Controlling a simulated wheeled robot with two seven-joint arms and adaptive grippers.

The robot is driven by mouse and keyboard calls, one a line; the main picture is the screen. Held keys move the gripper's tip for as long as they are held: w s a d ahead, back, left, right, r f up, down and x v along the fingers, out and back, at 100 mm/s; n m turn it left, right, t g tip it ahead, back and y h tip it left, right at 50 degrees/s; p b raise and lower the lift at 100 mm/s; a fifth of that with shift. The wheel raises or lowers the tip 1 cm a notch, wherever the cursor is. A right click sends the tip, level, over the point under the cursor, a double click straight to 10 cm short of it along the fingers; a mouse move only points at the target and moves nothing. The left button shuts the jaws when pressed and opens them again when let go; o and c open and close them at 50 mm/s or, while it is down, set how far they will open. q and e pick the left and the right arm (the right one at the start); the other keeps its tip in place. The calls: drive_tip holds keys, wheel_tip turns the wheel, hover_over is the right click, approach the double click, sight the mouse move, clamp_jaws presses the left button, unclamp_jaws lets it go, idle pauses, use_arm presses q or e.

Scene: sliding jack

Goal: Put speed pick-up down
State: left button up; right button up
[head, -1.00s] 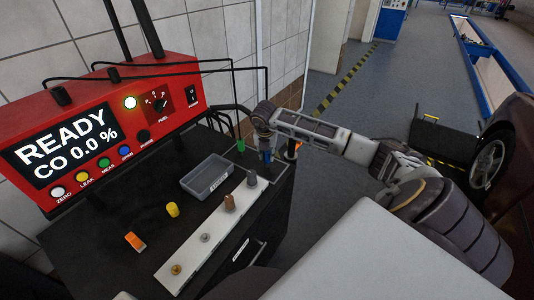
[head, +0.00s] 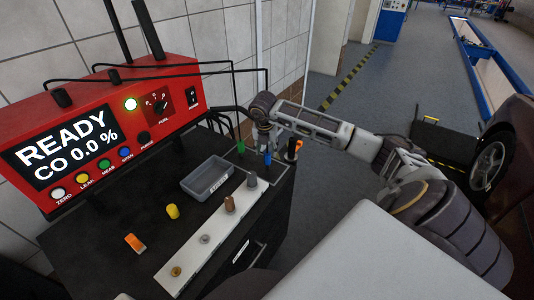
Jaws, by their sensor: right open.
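My right gripper (head: 265,142) is open above the back right corner of the black cart top (head: 120,215). A small blue upright piece (head: 268,159) stands just below its fingers. A green upright piece (head: 241,147) stands to its left, and an orange and black piece (head: 295,148) stands to its right at the cart's edge. I cannot tell for sure which of these is the speed pick-up. Nothing clearly shows between the fingers. My left gripper is not in view.
A red analyser (head: 110,130) reading READY, CO 0.0 % stands at the back left. A grey tray (head: 205,182), a white strip (head: 190,255) with several fittings, a yellow cap (head: 172,211) and an orange piece (head: 134,242) lie on the cart. Black cables run behind the gripper.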

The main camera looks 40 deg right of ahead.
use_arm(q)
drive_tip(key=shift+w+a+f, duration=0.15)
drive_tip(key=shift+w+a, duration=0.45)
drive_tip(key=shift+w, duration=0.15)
use_arm(e)
drive_tip(key=v, duration=0.8)
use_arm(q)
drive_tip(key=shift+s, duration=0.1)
